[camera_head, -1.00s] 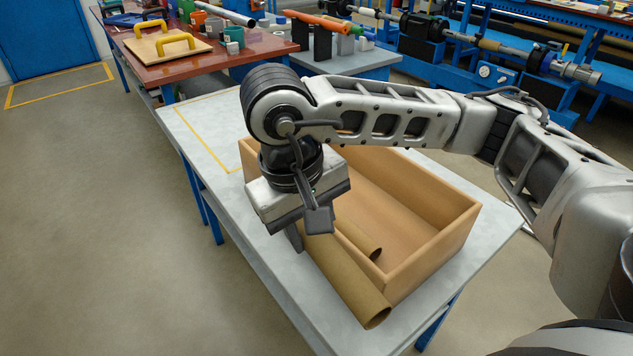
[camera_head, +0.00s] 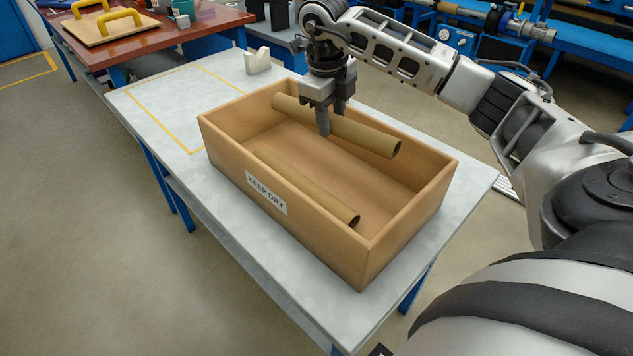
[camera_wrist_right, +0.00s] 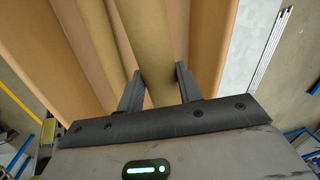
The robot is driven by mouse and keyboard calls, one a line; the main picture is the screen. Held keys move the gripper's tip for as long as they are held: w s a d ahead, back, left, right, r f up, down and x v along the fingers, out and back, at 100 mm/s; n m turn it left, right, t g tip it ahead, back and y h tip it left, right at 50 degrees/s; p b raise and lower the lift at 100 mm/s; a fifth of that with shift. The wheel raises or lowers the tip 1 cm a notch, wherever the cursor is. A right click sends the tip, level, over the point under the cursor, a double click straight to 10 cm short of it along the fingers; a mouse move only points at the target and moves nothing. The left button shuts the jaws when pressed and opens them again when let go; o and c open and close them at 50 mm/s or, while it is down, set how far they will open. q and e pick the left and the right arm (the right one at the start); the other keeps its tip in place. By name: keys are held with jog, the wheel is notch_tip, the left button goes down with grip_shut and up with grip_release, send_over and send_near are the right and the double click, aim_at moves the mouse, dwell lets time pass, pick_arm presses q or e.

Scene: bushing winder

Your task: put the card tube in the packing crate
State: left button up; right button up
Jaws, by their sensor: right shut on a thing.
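The card tube (camera_head: 365,138) is a long brown hollow tube. My right gripper (camera_head: 331,122) is shut on it near its middle, with a finger showing on its near side. The tube is over the inside of the open packing crate (camera_head: 232,160), toward the far long wall, and its right end shows open. How high it is above the crate floor is hard to tell. In the right wrist view the tube (camera_wrist_right: 150,40) runs between the two fingers. A second brown tube (camera_head: 305,188) lies in the crate along the near wall. My left gripper is not in view.
The crate, labelled KEEP DRY, stands on a grey table (camera_head: 160,110) with a yellow outline at its left. A small white object (camera_head: 257,61) stands behind the crate. A red-brown bench (camera_head: 205,22) and blue machinery stand further back.

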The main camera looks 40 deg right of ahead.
jog(key=m, duration=0.2)
send_over(336, 169)
jog(key=f, duration=0.6)
jog(key=shift+a+f, duration=0.15)
jog(key=shift+a, duration=0.2)
jog(key=shift+f, duration=2.15)
jog(key=shift+f, duration=0.2)
jog(key=o, duration=1)
jog(key=r, duration=0.4)
jog(key=a+r, duration=0.1)
jog(key=r, duration=0.3)
jog(key=a+r, duration=0.1)
jog(key=r, duration=0.3)
jog(key=shift+r, duration=0.15)
